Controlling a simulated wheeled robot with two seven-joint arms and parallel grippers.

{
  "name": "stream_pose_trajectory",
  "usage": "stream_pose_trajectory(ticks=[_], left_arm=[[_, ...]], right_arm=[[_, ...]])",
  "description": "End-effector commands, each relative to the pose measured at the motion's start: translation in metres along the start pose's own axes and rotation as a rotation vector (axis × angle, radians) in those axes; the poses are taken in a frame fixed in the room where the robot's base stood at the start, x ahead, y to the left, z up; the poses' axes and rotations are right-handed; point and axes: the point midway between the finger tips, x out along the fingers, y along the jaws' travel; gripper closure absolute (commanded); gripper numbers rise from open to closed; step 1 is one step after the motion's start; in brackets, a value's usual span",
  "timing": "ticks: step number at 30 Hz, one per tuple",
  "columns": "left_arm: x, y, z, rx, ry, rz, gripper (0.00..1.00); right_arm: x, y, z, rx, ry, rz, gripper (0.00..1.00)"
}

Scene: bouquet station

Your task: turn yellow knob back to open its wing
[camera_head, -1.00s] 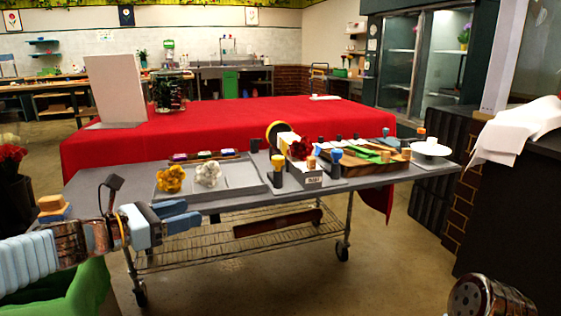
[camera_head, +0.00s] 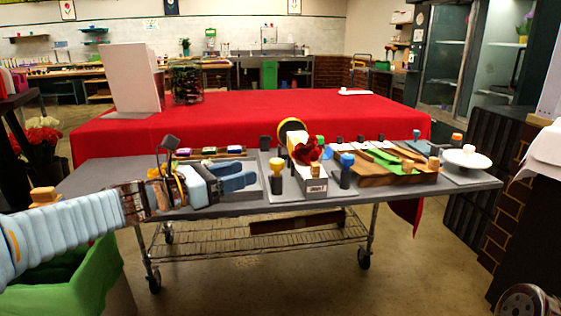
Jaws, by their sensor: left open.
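The yellow knob (camera_head: 277,165) sits on top of a dark upright post, left of a white box (camera_head: 311,186) with red flowers (camera_head: 308,151) on the grey cart table (camera_head: 240,206). A blue knob (camera_head: 347,160) on a similar dark post stands right of the box. The wings are too small to tell apart. My left gripper (camera_head: 240,178) is open and empty, its fingers pointing right over the grey tray (camera_head: 212,160), a short gap left of the yellow knob in the picture. My right gripper is out of view; only part of my right arm shows at bottom right.
A wooden board (camera_head: 395,175) with green pieces and a white dish (camera_head: 467,159) stand to the right. A yellow-rimmed round thing (camera_head: 291,125) stands behind the box. A red-covered table (camera_head: 280,108) lies beyond. A green bin (camera_head: 60,280) is under my left arm.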

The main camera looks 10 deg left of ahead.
Motion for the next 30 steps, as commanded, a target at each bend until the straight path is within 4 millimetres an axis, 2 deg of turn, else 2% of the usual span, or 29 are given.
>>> stream_pose_trajectory(ticks=[1,6,12,18,25,26,30], left_arm=[[0.013,-0.001,0.001,-0.002,0.000,-0.005,0.44],[0.053,-0.001,0.001,-0.002,0.000,-0.004,0.44],[0.086,-0.001,0.001,0.000,0.000,-0.003,0.44],[0.099,0.000,0.000,-0.001,0.000,0.000,0.44],[0.099,0.000,0.000,0.000,0.000,0.000,0.44],[0.099,0.000,0.000,0.000,0.000,0.000,0.45],[0.099,0.000,0.000,0.000,0.000,0.000,0.67]], right_arm=[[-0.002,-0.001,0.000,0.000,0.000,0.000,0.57],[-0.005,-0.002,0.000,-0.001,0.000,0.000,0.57],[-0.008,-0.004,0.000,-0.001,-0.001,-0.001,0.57],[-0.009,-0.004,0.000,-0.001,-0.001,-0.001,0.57],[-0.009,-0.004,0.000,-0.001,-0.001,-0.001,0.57],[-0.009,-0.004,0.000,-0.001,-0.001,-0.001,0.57],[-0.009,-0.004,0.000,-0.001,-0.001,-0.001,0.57]])
